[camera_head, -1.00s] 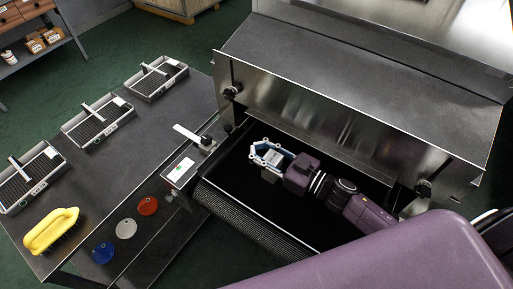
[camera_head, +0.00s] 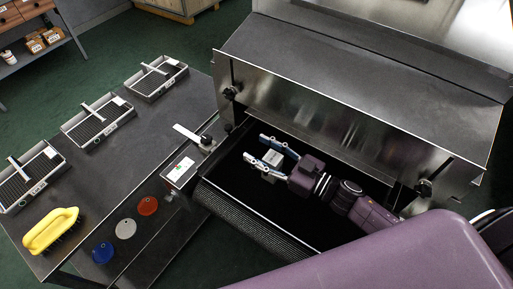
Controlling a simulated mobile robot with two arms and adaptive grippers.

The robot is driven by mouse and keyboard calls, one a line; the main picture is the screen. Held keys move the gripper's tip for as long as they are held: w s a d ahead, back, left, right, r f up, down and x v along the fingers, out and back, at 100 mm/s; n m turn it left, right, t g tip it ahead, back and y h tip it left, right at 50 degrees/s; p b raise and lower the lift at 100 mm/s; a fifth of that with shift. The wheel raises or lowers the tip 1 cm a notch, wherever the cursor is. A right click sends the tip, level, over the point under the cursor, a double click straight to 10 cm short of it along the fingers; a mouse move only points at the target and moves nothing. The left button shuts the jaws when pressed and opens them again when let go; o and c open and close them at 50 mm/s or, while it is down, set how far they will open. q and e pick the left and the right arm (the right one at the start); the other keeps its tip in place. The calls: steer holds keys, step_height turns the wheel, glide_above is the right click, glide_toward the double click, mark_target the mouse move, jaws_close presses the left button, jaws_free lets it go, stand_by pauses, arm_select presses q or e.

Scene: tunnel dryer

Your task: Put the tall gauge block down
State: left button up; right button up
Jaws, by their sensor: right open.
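My right gripper (camera_head: 254,146) is open over the black belt (camera_head: 300,225) at the mouth of the metal dryer. Its two pale blue-grey fingers are spread apart and point to the upper left. A light grey shape shows between the roots of the fingers, and I cannot tell whether it is part of the gripper or the block. I cannot make out the tall gauge block for certain. My left gripper is not in view.
The dryer's metal hood (camera_head: 350,75) rises behind the gripper. A small display box (camera_head: 181,170) stands between table and belt.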

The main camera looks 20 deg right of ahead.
mark_target(280, 161)
steer(key=shift+b+v, duration=0.5)
steer(key=shift+v, duration=2.6)
steer(key=shift+r, duration=0.1)
